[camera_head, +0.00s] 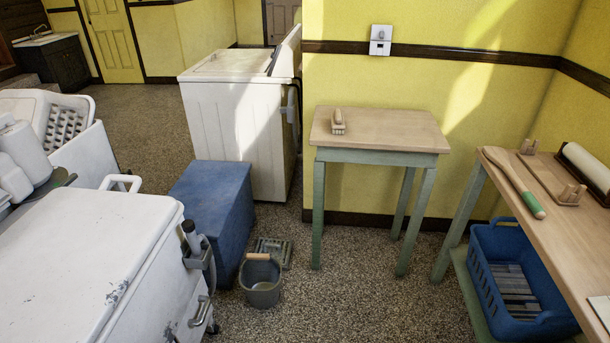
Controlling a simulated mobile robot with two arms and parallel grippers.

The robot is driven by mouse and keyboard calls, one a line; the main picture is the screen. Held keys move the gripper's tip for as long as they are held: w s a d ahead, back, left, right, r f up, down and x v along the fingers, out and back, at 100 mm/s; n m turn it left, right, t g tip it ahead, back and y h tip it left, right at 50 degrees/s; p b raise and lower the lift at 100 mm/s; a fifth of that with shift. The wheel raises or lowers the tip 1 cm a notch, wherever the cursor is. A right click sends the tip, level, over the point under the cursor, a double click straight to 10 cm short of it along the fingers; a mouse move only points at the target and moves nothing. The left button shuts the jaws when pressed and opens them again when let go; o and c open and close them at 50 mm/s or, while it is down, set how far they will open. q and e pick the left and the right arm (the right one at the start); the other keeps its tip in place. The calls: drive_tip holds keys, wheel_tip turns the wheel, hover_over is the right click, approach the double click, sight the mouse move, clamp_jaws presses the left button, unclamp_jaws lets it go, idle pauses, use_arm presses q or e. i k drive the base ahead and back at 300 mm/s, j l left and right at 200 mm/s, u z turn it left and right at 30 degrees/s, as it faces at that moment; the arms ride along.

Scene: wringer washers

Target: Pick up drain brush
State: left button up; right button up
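A small wooden brush (338,122) with a knob-like handle and a bristled lower part lies near the left end of a small wood-topped table (385,130) with green legs. I cannot tell for sure whether it is the drain brush. A long wooden tool (514,180) with a green end lies on the workbench (555,218) at the right. Neither of my grippers shows in the head view.
A white chest-like appliance (90,250) fills the lower left. A blue box (210,200), a grey bucket (261,280) and a floor grate (273,250) stand before the small table's left. A blue basket (510,275) sits under the workbench. Speckled floor (350,300) is open in front.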

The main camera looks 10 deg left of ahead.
sight(338, 125)
drive_tip(key=i+l+u, duration=0.1)
drive_tip(key=i+l, duration=0.2)
drive_tip(key=i, duration=0.2)
drive_tip(key=i+l+u, duration=0.15)
drive_tip(key=i+l, duration=0.15)
drive_tip(key=i, duration=0.2)
drive_tip(key=i+l+u, duration=0.1)
drive_tip(key=i+l, duration=0.3)
drive_tip(key=i, duration=0.1)
